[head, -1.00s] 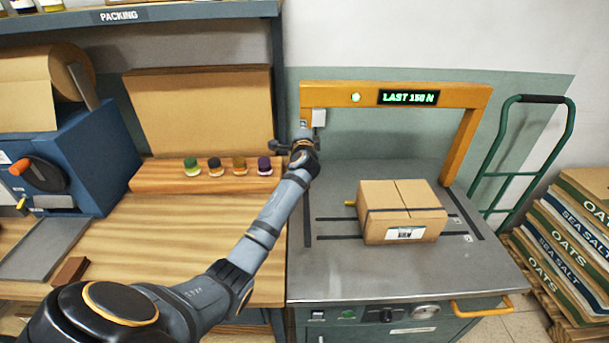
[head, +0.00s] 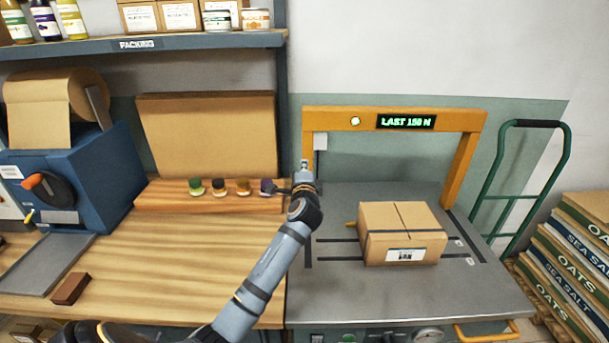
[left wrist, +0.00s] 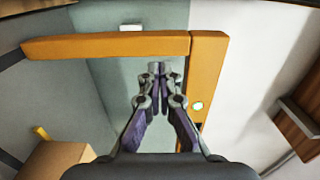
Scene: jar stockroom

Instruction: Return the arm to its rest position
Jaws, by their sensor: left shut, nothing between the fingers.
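My left arm reaches in from the bottom of the head view. Its gripper (head: 283,189) is near the left post of the orange strapping frame (head: 395,116), beside the purple-lidded jar at the end of the wooden ledge. In the left wrist view the gripper (left wrist: 158,75) is shut, with its fingertips together and nothing held. The orange frame shows ahead of the fingers there. My right gripper is in neither view.
A strapped cardboard box (head: 402,232) sits on the grey machine top (head: 330,290). Several small jars (head: 219,188) stand on the ledge. A shelf (head: 200,41) crosses above, with a blue paper dispenser (head: 85,170) left, a green hand truck (head: 535,123) and sacks (head: 560,265) right.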

